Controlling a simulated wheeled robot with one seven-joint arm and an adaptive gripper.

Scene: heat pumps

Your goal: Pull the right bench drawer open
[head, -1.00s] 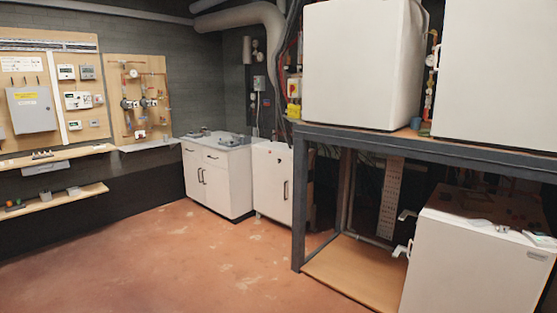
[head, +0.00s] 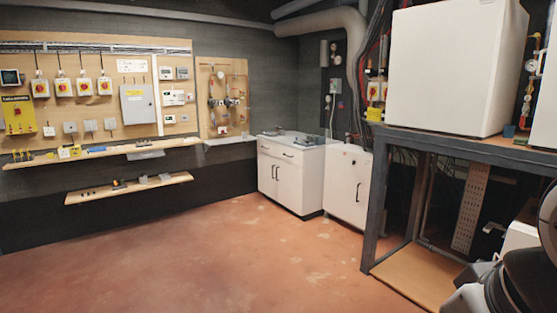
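The bench is a white cabinet (head: 291,184) with a pale worktop, standing in the far corner against the back wall. Its right drawer (head: 290,155) is at the top of the front, above a door, and looks shut with a small dark handle. The left drawer (head: 265,147) is beside it and also looks shut. Two dark upright handles show on the doors below. Parts of my own arm show at the lower right edge, far from the bench. My gripper's fingers are not in view.
A white unit (head: 349,185) stands right of the bench. A grey metal frame (head: 374,210) carries large white boxes (head: 455,68) on the right. Wall shelves (head: 130,188) run along the left. The red floor (head: 200,255) before the bench is clear.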

